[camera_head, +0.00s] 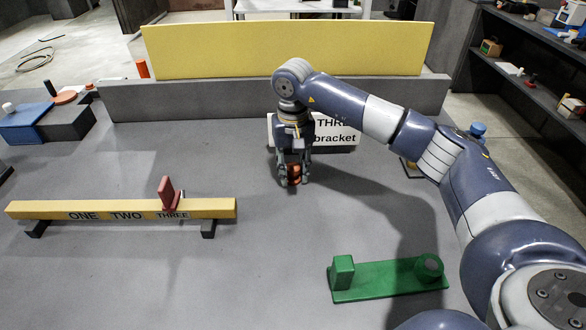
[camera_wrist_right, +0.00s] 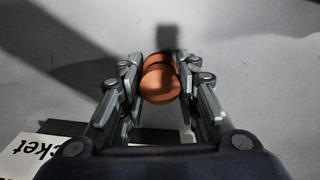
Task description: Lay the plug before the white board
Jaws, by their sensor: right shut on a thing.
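The white board (camera_head: 337,136) stands toward the back of the grey table and carries black text ending in "bracket"; my right arm covers part of it. My right gripper (camera_head: 292,178) is just in front of the board, pointing down. It is shut on the orange plug (camera_head: 294,171), which also shows between the fingers in the right wrist view (camera_wrist_right: 160,80). Whether the plug touches the table cannot be told. A corner of the board (camera_wrist_right: 28,155) shows at the lower left of the wrist view. My left gripper is not in view.
A yellow beam (camera_head: 90,208) marked ONE TWO THREE with a red marker (camera_head: 168,193) stands at left. A green fixture (camera_head: 388,279) lies front right. A blue and dark block (camera_head: 30,120) is back left. A grey ledge and yellow panel (camera_head: 290,50) close the back. The middle table is clear.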

